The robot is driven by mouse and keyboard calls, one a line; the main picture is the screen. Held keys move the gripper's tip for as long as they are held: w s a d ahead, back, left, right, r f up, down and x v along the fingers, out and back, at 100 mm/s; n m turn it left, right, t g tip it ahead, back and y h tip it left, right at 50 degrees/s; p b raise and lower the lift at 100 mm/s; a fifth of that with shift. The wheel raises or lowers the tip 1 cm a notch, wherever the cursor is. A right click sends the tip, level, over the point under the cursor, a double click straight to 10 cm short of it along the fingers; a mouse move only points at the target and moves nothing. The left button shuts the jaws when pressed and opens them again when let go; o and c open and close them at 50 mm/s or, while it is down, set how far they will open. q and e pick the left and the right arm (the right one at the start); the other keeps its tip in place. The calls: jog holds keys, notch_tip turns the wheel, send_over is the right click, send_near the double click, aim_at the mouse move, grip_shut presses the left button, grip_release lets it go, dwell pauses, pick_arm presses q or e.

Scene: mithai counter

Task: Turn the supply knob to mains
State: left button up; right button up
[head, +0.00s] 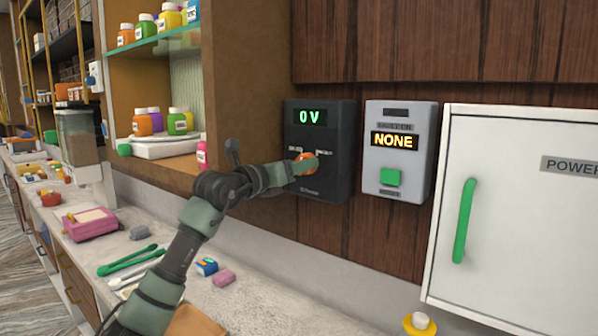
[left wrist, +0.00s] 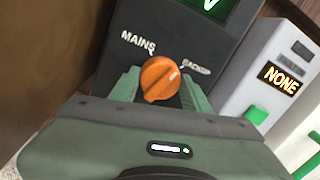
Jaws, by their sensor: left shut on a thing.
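The supply knob (head: 304,160) is an orange dial on a dark wall box (head: 341,181) whose green display reads "0 V". In the left wrist view the knob (left wrist: 157,77) sits below the labels "MAINS" on its left and "BACKUP" on its right. Its pale pointer mark is on its right side, toward "BACKUP". My left gripper (head: 298,168) is at the box, shut on the knob. In the left wrist view its green fingers (left wrist: 160,88) stand on either side of the knob. My right gripper is not in view.
Right of the dark box is a grey box (head: 370,152) with a display reading "NONE" and a green button (head: 390,177). Further right is a white power cabinet (head: 515,215) with a green handle (head: 464,220). The counter below holds green tongs (head: 128,262) and small blocks.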

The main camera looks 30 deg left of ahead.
pick_arm(q)
jog(key=n, duration=0.3)
jog(key=shift+n+b, duration=0.3)
jog(key=shift+n, duration=0.1)
jog(key=n, duration=0.3)
jog(key=shift+y, duration=0.3)
jog(key=n, duration=0.2)
jog(key=shift+n+p, duration=0.3)
jog(key=shift+n+t+y+p, duration=0.35)
jog(key=shift+n+p, duration=0.3)
jog(key=shift+n, duration=1.25)
jog(key=shift+d+f, duration=0.1)
jog(key=o, duration=1.4)
jog(key=shift+c, duration=0.2)
